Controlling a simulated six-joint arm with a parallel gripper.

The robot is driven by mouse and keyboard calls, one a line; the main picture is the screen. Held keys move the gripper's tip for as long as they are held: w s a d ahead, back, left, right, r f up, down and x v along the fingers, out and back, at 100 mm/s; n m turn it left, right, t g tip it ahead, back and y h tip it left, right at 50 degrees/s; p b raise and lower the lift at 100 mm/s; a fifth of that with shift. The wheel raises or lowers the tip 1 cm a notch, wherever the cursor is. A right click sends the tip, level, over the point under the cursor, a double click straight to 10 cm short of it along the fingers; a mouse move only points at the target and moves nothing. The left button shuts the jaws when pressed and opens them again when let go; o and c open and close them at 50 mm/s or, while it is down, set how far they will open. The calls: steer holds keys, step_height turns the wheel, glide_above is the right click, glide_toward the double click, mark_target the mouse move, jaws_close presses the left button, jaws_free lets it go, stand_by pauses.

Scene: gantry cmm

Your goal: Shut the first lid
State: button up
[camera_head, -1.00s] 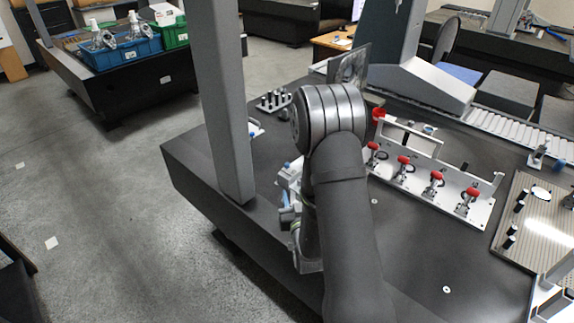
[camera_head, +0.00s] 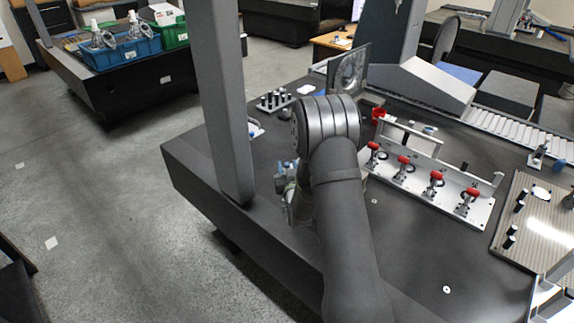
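An upright dark panel (camera_head: 348,72) with a shiny, mottled face stands at the back of the black table, behind my arm. It looks like a raised lid, but its hinge and most of what lies below it are hidden by my arm. I cannot tell for certain that it is the first lid. My gripper end (camera_head: 287,185) is at the left of my arm, above the table's left part, well apart from the panel. It is small and partly covered by my arm, so its fingers are not clear.
A grey upright column (camera_head: 226,110) stands close left of my arm. Right of my arm is a fixture plate (camera_head: 428,202) with several red-handled clamps (camera_head: 404,162). A peg rack (camera_head: 272,101) stands at the back left.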

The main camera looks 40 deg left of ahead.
steer(key=shift+x, duration=0.8)
steer(key=shift+c, duration=0.5)
jaws_close()
steer(key=shift+d+f, duration=0.1)
steer(key=shift+d, duration=2.3)
steer(key=shift+o, duration=0.5)
jaws_free()
steer(key=shift+d, duration=0.15)
steer(key=shift+s, duration=0.1)
